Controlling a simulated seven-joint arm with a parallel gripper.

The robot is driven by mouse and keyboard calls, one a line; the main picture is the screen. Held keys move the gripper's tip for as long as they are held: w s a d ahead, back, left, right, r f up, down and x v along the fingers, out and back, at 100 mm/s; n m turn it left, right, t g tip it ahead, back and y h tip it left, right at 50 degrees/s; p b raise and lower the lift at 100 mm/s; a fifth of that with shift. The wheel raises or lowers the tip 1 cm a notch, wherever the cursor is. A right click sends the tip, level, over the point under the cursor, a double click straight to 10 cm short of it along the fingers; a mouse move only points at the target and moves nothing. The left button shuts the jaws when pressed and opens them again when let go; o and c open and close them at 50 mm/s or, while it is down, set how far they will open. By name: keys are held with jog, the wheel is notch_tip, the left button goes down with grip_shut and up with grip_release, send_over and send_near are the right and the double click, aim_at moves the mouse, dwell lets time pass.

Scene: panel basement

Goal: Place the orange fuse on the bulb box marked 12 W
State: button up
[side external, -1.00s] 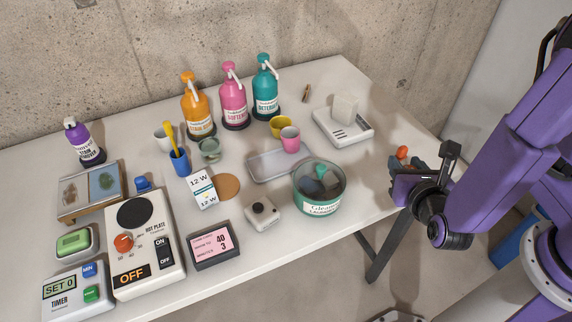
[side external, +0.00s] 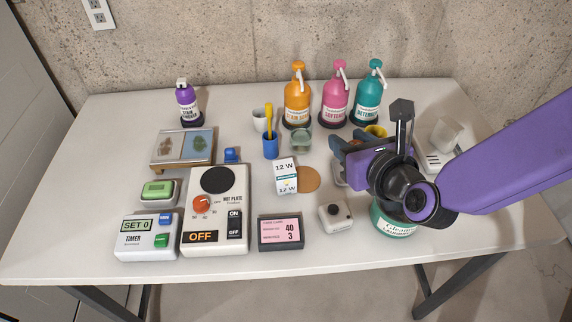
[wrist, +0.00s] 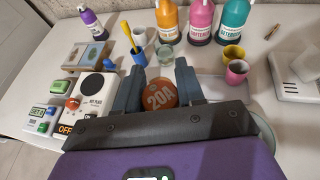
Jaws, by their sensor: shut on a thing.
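The orange fuse (wrist: 160,95), marked 20A, is between the two fingers of my gripper (wrist: 160,88) in the wrist view. My gripper is shut on it. The white and blue bulb box marked 12 W (side external: 286,176) stands near the middle of the table, with a bare top. I cannot make out the box in the wrist view.
A round cork-coloured disc (side external: 309,179) lies beside the box. A blue cup (side external: 270,147) with a yellow tool stands behind it. The hot plate (side external: 216,215) is to the left, a small white device (side external: 335,214) front right. A teal tub (side external: 391,222) is partly under my arm.

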jog(key=a, duration=0.1)
send_over(282, 161)
jog(key=shift+y, duration=0.3)
jog(key=f, duration=0.8)
jog(key=shift+s+d+f, duration=0.1)
jog(key=shift+d+f, duration=0.1)
jog(key=shift+f, duration=0.05)
jog(key=shift+a+f, duration=0.1)
jog(key=shift+f, duration=0.1)
jog(key=shift+a+f, duration=0.1)
jog(key=shift+f, duration=1.55)
jog(key=shift+f, duration=0.1)
jog(key=o, duration=1)
